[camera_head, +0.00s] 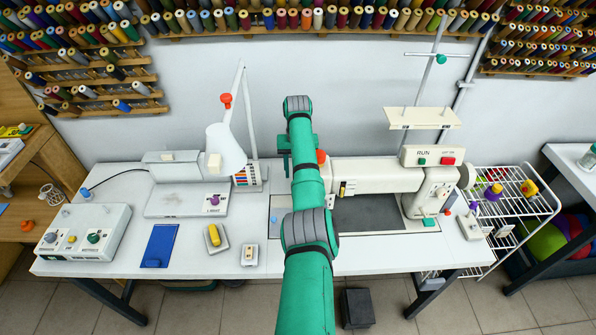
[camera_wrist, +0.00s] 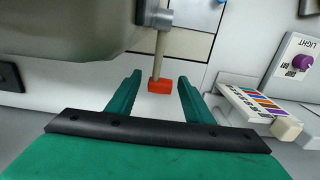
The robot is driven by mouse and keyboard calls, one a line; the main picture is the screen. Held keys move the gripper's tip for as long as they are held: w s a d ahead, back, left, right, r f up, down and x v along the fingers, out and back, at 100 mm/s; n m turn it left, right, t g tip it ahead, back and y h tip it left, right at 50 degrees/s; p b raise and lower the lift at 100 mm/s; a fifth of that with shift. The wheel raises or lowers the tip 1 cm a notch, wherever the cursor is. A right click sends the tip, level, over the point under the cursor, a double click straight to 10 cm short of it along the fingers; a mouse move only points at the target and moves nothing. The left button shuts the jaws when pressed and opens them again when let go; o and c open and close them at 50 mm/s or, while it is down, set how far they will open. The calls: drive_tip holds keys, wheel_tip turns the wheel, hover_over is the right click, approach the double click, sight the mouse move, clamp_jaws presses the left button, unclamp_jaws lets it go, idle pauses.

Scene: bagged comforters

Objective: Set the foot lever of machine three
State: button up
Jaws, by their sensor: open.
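The sewing machine (camera_head: 375,174) stands on the white table, partly behind my arm. In the wrist view a thin pale lever with an orange-red tip (camera_wrist: 160,86) sticks out beside the machine's pale body (camera_wrist: 70,35). My gripper (camera_wrist: 159,76) is open. The tip appears between its two green fingers, with gaps on both sides; I cannot tell whether it is at their depth. In the head view an orange-red piece (camera_head: 321,156) shows at the left end of the machine, just right of my arm. My fingertips are hidden there. No number is readable on the machine.
Left of my arm are a white lamp (camera_head: 225,150), a LIGHT switch box (camera_head: 213,203), a control box (camera_head: 85,232) and a blue pad (camera_head: 160,245). A thread stand (camera_head: 423,118) rises behind the machine. A colour-striped block (camera_wrist: 255,103) is near the right finger.

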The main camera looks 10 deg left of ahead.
wheel_tip(320, 180, up, 11)
drive_tip(key=shift+f, duration=0.2)
idle(0.6)
